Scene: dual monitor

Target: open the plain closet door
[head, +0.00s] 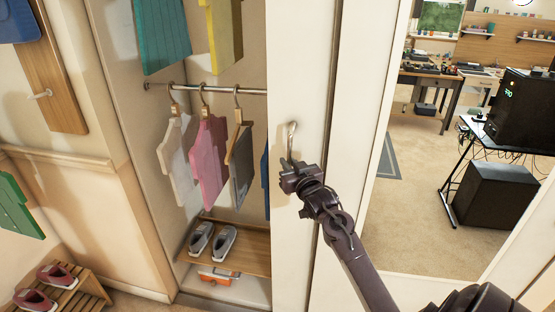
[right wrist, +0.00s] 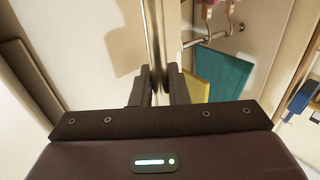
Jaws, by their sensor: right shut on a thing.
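The plain closet door (head: 301,60) is a narrow white panel in the middle of the head view. Its metal handle (head: 291,135) stands upright on the door face and shows as a shiny bar in the right wrist view (right wrist: 155,42). My right gripper (head: 291,164) is at the lower part of the handle. In the right wrist view its two fingers (right wrist: 158,88) are shut on the bar. The closet stands open to the left of the door, with hanging clothes visible inside. My left gripper is not in view.
Inside the closet are a rail (head: 252,91) with hanging clothes and a wooden shelf (head: 250,258) with shoes (head: 223,243). Right of the door, a large mirror (head: 405,220) shows a room with desks. A small shoe rack (head: 82,293) stands at lower left.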

